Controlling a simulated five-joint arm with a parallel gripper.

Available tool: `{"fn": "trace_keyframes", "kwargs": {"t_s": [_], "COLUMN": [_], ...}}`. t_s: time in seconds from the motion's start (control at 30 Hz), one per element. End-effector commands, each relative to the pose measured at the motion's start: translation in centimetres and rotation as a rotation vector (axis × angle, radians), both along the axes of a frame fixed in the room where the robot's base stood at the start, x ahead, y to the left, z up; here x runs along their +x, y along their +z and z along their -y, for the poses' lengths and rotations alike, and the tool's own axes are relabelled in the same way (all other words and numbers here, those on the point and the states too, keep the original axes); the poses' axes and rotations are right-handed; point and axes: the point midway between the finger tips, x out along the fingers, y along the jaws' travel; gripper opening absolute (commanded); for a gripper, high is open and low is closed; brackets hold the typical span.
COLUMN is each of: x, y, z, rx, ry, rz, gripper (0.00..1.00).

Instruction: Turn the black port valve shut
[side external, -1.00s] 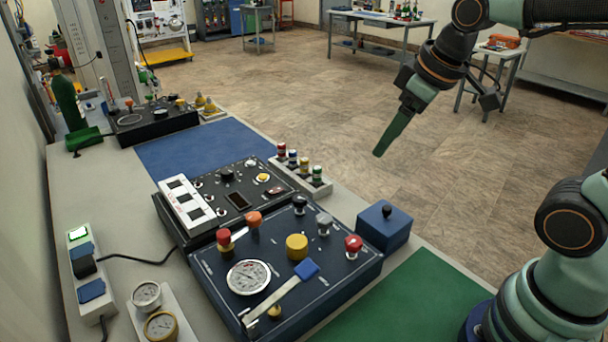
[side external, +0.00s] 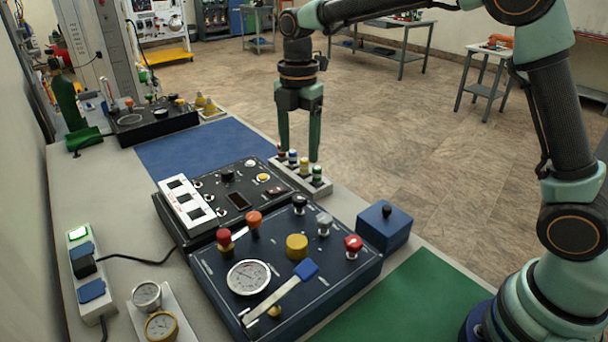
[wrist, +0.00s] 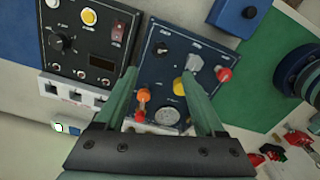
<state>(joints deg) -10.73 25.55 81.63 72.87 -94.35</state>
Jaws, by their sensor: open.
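The black port valve (side external: 299,203) is a black knob at the far edge of the dark blue panel (side external: 215,270), beside a grey knob (side external: 324,222). In the wrist view the black knob (wrist: 160,47) shows between and beyond my fingertips, unobstructed. My gripper (side external: 299,154) hangs pointing down with its two green fingers apart and empty. In the side view it is above and beyond the black knob, apart from it. The wrist view shows both fingers (wrist: 161,73) spread over the blue panel. The knob's exact turn angle is too small to read.
A red knob (side external: 353,245), yellow knob (side external: 297,246), orange knob (side external: 254,219), gauge (side external: 248,277) and blue-tipped lever (side external: 280,298) crowd the panel. A rack of coloured posts (side external: 301,176) stands under my gripper. A blue box (side external: 384,230) stands right. The green mat (side external: 410,300) is clear.

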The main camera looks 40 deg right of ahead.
Motion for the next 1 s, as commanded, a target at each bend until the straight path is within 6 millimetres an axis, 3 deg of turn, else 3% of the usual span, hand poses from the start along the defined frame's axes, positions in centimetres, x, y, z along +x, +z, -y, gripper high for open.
{"fn": "trace_keyframes", "kwargs": {"t_s": [0.17, 0.6, 0.8, 1.0], "x": [-0.1, -0.1, -0.1, 0.0], "y": [-2.0, -9.9, -11.6, -11.9], "z": [0.0, 0.0, 0.0, 0.0], "rx": [-0.001, -0.001, 0.000, 0.000], "ry": [0.002, -0.001, -0.001, -0.002], "rz": [-0.003, -0.003, 0.000, 0.001], "gripper": [0.71, 0.71, 0.71, 0.71]}}
